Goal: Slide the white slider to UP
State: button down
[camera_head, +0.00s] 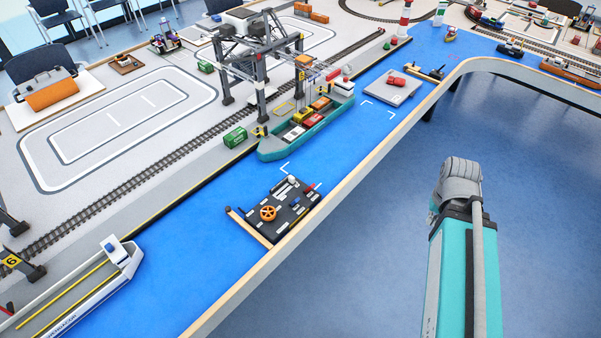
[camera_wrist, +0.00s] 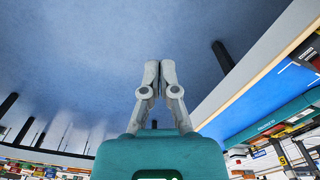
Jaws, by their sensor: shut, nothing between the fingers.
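A dark control panel (camera_head: 284,222) lies at the table's near edge in the head view. It carries an orange handwheel (camera_head: 267,213), several small white labels and small controls. A small white part shows near its far edge (camera_head: 292,180); I cannot tell whether it is the white slider, and its setting is too small to read. My gripper (camera_wrist: 161,66) is shut and empty in the wrist view, with its fingertips together. It is over the floor, off the table and apart from the panel. The panel is not clear in the wrist view.
The table's wooden edge (camera_head: 292,228) runs diagonally between my arm and the panel. A teal ship (camera_head: 272,149) lies under a gantry crane (camera_head: 259,88) beyond the panel. A white ship (camera_head: 108,278) is at lower left. The floor side is open.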

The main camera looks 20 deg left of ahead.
aim_at(292, 180)
jog(key=w+a+f+n+g+y+b, duration=0.1)
jog(key=w+a+n, duration=0.4)
jog(key=a, duration=0.7)
jog(key=w+a+f+n+g+y+b, duration=0.1)
jog(key=w+a+f+n+y+b, duration=0.2)
jog(key=w+a, duration=0.7)
jog(key=w+a+f+n+g+y+b, duration=0.1)
jog(key=w+a+n+b, duration=0.5)
jog(key=a, duration=0.9)
jog(key=shift+w+a+f+n+g+y+b, duration=0.15)
jog(key=shift+w+f+n+g+y+b, duration=0.2)
jog(key=shift+w+f+y, duration=0.45)
jog(key=shift+f, duration=0.3)
jog(key=b+x, duration=0.8)
jog(key=x, duration=0.2)
jog(key=shift+w, duration=0.1)
jog(key=s, duration=0.2)
jog(key=shift+s+a+r, duration=0.1)
jog(key=shift+s+a, duration=0.55)
jog(key=shift+s, duration=0.2)
